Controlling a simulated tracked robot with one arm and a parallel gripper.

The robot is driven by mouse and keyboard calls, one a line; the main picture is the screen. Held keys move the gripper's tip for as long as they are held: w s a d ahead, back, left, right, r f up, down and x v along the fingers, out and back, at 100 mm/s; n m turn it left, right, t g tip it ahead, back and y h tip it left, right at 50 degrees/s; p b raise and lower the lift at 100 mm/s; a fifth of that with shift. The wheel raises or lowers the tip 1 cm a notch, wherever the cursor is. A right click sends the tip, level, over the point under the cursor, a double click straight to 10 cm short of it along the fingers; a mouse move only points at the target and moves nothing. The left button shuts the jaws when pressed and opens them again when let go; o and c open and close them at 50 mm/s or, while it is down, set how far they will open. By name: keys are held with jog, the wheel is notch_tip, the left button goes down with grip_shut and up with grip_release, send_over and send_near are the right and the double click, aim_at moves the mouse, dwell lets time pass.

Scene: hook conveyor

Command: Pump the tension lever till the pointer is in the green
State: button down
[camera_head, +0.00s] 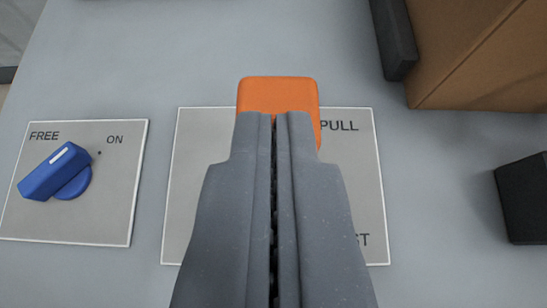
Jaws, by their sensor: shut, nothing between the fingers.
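An orange block-shaped handle (278,92), likely the tension lever, shows at the picture's centre, in front of a grey plate (205,135) with the lettering "PULL" and a partly hidden word ending in "ST". My gripper (277,118) is shut and empty, and its fingertips overlap the lower part of the orange handle in the picture. I cannot tell whether they touch it. My fingers hide the middle of the plate and whatever lies below the handle. No pointer or green zone is in view.
A blue knob (58,174) sits on a plate at the left marked "FREE" and "ON". A brown box (480,50) with a dark edge piece (393,38) stands at the upper right. A black block (525,200) is at the right edge. Bare grey panel lies between them.

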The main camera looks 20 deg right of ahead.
jog(key=v, duration=0.7)
jog(key=shift+s+b, duration=0.4)
dwell(1.2)
jog(key=s+a+f+t+h+b, duration=0.2)
jog(key=s+f+t+b, duration=0.4)
jog(key=b, duration=1.7)
notch_tip(320, 180, down, 2)
jog(key=shift+s+a+f+b, duration=0.1)
jog(key=shift+s+a+b, duration=0.25)
jog(key=shift+s, duration=0.6)
jog(key=b+x, duration=0.3)
jog(key=x, duration=1.1)
jog(key=shift+r, duration=0.25)
